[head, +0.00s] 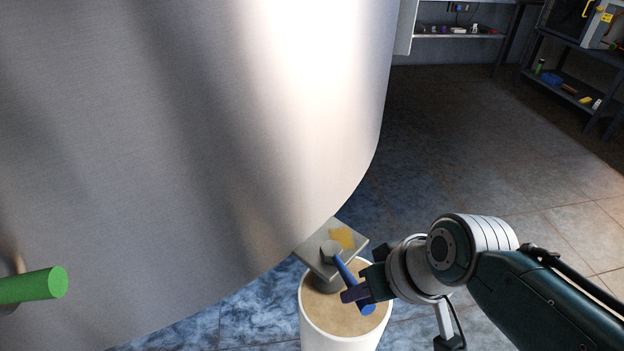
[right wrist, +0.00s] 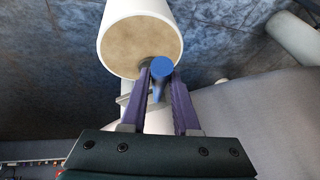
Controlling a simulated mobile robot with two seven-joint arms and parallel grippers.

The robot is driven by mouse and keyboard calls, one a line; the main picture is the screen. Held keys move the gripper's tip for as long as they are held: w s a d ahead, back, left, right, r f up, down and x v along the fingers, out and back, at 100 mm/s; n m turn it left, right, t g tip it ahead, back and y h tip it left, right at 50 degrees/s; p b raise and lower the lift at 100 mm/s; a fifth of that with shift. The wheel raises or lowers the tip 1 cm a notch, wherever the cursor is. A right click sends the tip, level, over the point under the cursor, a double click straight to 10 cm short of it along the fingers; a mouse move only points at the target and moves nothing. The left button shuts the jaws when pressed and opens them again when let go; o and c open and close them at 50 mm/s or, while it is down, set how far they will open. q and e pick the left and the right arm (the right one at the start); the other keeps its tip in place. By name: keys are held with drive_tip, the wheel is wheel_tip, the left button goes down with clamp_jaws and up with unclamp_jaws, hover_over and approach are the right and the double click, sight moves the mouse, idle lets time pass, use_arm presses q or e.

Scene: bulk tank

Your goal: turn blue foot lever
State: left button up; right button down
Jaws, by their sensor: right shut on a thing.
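The blue foot lever (head: 347,270) sticks out from a round metal hub on a grey plate (head: 318,247) beside the tank, above a white cylindrical foot (head: 312,318) with a tan top. In the head view it slants down to the right. My right gripper (head: 362,286) comes in from the right and is shut on the lever near its outer end. In the right wrist view the lever's round blue end (right wrist: 162,68) shows between the purple fingers of the gripper (right wrist: 163,82). My left gripper is not in view.
The large steel tank (head: 200,120) fills the left and middle. A green handle (head: 34,285) sticks out at the lower left. Shelves (head: 575,50) with small items stand at the back right. The tiled floor (head: 470,150) between is clear.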

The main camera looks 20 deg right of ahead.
drive_tip(key=shift+a+m, duration=0.3)
drive_tip(key=shift+m, duration=0.1)
drive_tip(key=c, duration=0.6)
unclamp_jaws()
drive_tip(key=shift+c, duration=0.2)
drive_tip(key=shift+r, duration=0.1)
drive_tip(key=p+v, duration=0.6)
drive_tip(key=v, duration=0.3)
drive_tip(key=shift+s+r, duration=0.2)
drive_tip(key=shift+r, duration=0.15)
